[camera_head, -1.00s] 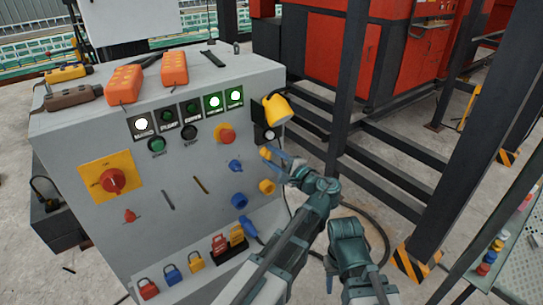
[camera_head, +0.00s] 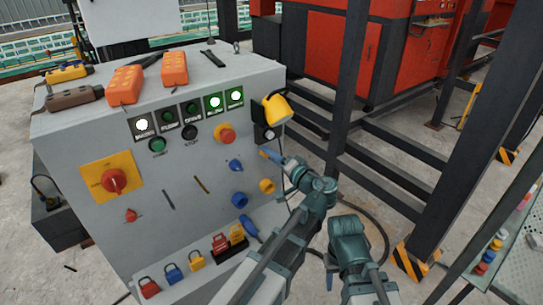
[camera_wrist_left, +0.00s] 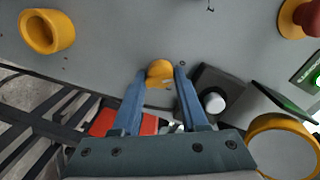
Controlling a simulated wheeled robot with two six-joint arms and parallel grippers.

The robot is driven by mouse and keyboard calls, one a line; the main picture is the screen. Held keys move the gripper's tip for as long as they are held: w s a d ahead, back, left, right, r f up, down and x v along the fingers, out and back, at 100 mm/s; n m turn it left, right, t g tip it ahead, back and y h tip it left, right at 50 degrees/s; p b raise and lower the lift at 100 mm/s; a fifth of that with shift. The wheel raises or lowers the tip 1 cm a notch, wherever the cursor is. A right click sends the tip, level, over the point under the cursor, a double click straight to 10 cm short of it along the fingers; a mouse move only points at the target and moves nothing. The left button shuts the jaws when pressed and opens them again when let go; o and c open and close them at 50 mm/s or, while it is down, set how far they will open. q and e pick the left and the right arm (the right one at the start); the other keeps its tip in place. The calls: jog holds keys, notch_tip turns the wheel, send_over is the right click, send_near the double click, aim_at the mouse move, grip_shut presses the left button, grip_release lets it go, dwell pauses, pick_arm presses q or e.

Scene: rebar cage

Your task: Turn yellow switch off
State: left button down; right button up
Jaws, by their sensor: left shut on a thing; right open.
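The yellow switch (camera_head: 264,153) is a small knob on the right side of the grey control panel's front. In the left wrist view the yellow switch (camera_wrist_left: 160,70) sits between the blue fingertips. My left gripper (camera_head: 272,157) is shut on it; the wrist view shows my left gripper (camera_wrist_left: 161,78) with one finger on each side of the knob. The fingers partly hide the switch in the head view. My right gripper (camera_head: 330,270) is low, right of the panel, apart from it; its fingers are mostly hidden behind its wrist.
The grey panel (camera_head: 95,225) carries a yellow lamp (camera_head: 277,108), a red mushroom button (camera_head: 226,134), a yellow ring (camera_head: 266,186) and blue knobs. Padlocks stand on its lower ledge. A dark post (camera_head: 350,90) rises behind my left arm.

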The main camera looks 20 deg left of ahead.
pick_arm(q)
jog(key=shift+n, duration=0.7)
jog(key=shift+c, duration=2.3)
grip_release()
jog(key=shift+s, duration=0.1)
